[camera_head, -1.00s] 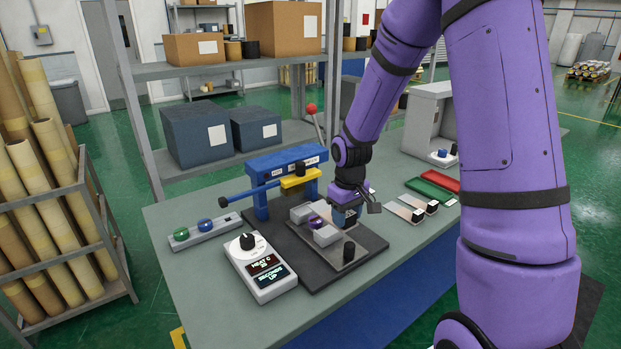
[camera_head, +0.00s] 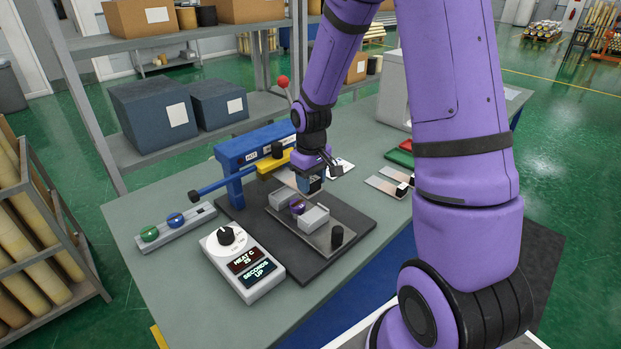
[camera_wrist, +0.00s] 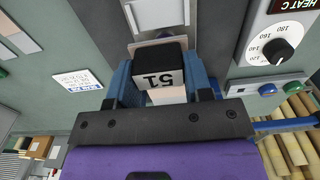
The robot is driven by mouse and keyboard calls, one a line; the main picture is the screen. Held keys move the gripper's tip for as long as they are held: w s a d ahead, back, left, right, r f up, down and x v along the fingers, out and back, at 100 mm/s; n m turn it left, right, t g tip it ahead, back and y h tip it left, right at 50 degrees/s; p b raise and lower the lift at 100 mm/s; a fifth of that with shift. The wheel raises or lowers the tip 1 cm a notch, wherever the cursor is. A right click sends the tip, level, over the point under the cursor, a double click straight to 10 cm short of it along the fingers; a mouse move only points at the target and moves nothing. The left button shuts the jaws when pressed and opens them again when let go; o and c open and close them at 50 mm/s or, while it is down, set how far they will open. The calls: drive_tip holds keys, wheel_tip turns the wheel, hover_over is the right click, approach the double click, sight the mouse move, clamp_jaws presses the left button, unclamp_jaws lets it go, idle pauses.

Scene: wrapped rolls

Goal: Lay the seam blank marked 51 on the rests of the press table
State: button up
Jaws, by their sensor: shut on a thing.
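My gripper (camera_head: 311,184) is shut on the black block of the seam blank marked 51 (camera_wrist: 160,68). The white "51" label faces the wrist camera, upside down, between the blue fingers. In the head view a thin pale strip, seemingly this blank (camera_head: 284,178), reaches left from the fingers towards the yellow press bar. The press table (camera_head: 322,236) is a grey plate with two light grey block rests, the near one (camera_head: 313,217) and the far one (camera_head: 280,196). The gripper is above and behind the near rest. Whether the blank touches a rest cannot be told.
The blue press (camera_head: 232,165) with its red-knobbed lever stands behind the plate. A purple round thing (camera_head: 297,206) sits between the rests. A heat controller (camera_head: 242,262) is at the front left. Other strips with black blocks (camera_head: 388,184) lie right, near a green tray (camera_head: 400,158).

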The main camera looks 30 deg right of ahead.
drive_tip(key=shift+f, duration=2.25)
drive_tip(key=shift+f, duration=0.1)
drive_tip(key=shift+f, duration=1.3)
drive_tip(key=o, duration=1)
wheel_tip(320, 180, up, 11)
drive_tip(key=shift+f, duration=0.1)
